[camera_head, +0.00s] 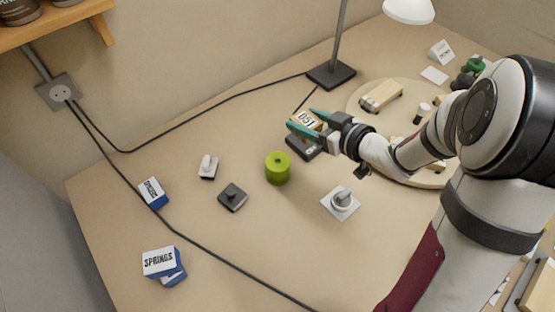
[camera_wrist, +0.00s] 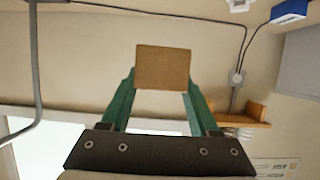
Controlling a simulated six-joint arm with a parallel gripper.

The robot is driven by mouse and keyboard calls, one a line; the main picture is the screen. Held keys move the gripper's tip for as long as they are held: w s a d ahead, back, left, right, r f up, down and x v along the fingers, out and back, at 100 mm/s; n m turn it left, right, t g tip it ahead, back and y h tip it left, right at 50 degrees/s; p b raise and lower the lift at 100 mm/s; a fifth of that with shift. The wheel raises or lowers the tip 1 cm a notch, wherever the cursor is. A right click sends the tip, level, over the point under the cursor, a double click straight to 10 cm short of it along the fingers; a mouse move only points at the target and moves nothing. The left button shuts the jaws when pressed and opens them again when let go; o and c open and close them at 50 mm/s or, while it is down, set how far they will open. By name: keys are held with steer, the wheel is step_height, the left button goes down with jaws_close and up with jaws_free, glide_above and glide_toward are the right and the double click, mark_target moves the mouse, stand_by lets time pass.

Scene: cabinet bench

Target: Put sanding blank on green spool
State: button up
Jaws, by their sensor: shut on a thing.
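The green spool (camera_head: 278,169) stands upright on the bench in the head view, with a small dark hole in its top. My gripper (camera_head: 310,120) is to the upper right of the spool in that view, its teal fingers shut on a small tan block, the sanding blank (camera_head: 307,119). A face marked 051 shows between the fingers. In the wrist view the blank (camera_wrist: 163,67) is a plain brown, nearly square face held at the fingertips. The blank is apart from the spool. The spool cannot be made out in the wrist view.
A dark block (camera_head: 302,147) lies below my gripper in the picture. A grey knob on a white plate (camera_head: 340,203), a black knobbed block (camera_head: 232,197) and a white switch-like piece (camera_head: 208,167) surround the spool. A lamp base (camera_head: 331,74) stands behind. Blue SPRINGS boxes (camera_head: 160,262) lie front left.

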mark_target(321, 130)
steer(key=d, duration=0.1)
steer(key=s+d, duration=0.1)
steer(key=d, duration=0.1)
steer(key=s+d, duration=0.1)
steer(key=shift+s+d+f, duration=0.15)
steer(key=shift+d+f, duration=0.15)
steer(key=shift+f, duration=0.1)
steer(key=a+f, duration=0.2)
steer(key=a, duration=0.1)
steer(key=w+a+f, duration=0.1)
steer(key=a+f, duration=0.1)
steer(key=a, duration=0.2)
steer(key=w+a+f, duration=0.1)
steer(key=a+f, duration=0.2)
steer(key=shift+a, duration=0.25)
step_height(321, 130, down, 4)
steer(key=shift+w+a+f, duration=0.1)
steer(key=shift+w+a, duration=0.05)
steer(key=shift+f, duration=0.1)
steer(key=o, duration=1.4)
